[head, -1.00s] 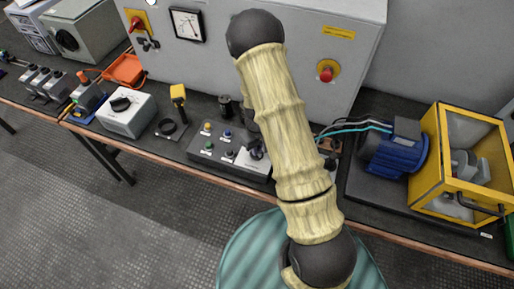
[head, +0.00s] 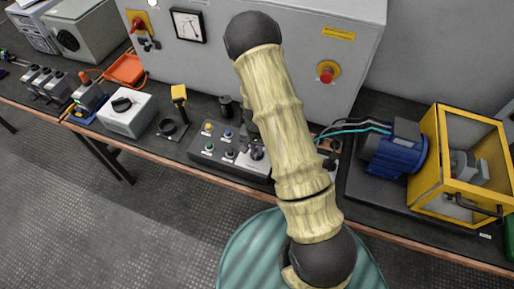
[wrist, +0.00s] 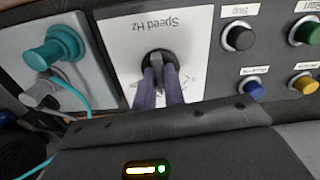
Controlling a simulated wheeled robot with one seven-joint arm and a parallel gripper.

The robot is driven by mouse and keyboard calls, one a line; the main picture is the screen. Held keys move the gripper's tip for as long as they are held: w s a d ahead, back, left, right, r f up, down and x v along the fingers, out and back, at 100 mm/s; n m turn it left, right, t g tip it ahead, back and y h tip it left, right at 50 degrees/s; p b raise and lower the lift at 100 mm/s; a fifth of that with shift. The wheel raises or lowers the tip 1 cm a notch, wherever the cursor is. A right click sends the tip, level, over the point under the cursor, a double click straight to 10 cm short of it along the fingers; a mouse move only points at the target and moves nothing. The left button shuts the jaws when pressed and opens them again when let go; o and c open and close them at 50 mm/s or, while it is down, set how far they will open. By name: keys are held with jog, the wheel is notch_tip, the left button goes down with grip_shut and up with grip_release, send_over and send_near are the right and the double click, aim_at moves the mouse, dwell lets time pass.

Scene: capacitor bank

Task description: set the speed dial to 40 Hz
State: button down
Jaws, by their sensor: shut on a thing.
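The speed dial (wrist: 157,60) is a dark round knob with a raised grip on a white plate (wrist: 120,42) marked "Speed Hz", which appears upside down in the wrist view. My gripper (wrist: 160,76) has its two purplish-grey fingers on either side of the dial's grip, shut on it. The fingers and gripper body cover much of the scale, so I cannot read the setting. In the head view my gripper (head: 257,153) is at the right end of the dark control box (head: 206,153), mostly hidden by my arm.
The box also bears black (wrist: 239,38), green (wrist: 304,31), blue (wrist: 251,89) and yellow (wrist: 303,84) buttons beside the dial. On the dial's other side is a grey panel with a teal plug (wrist: 57,46) and cable. A blue motor (head: 393,150) stands to the right on the bench.

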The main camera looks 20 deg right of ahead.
jog(key=m, duration=0.4)
jog(key=shift+a+r+m+p, duration=0.1)
jog(key=shift+m+p, duration=0.2)
jog(key=shift+p, duration=0.1)
jog(key=shift+w+m+p, duration=0.1)
jog(key=shift+m+p, duration=0.3)
jog(key=shift+m, duration=1.4)
jog(key=c, duration=1.5)
grip_release()
notch_tip(320, 180, up, 17)
jog(key=shift+r, duration=0.15)
jog(key=shift+w, duration=0.1)
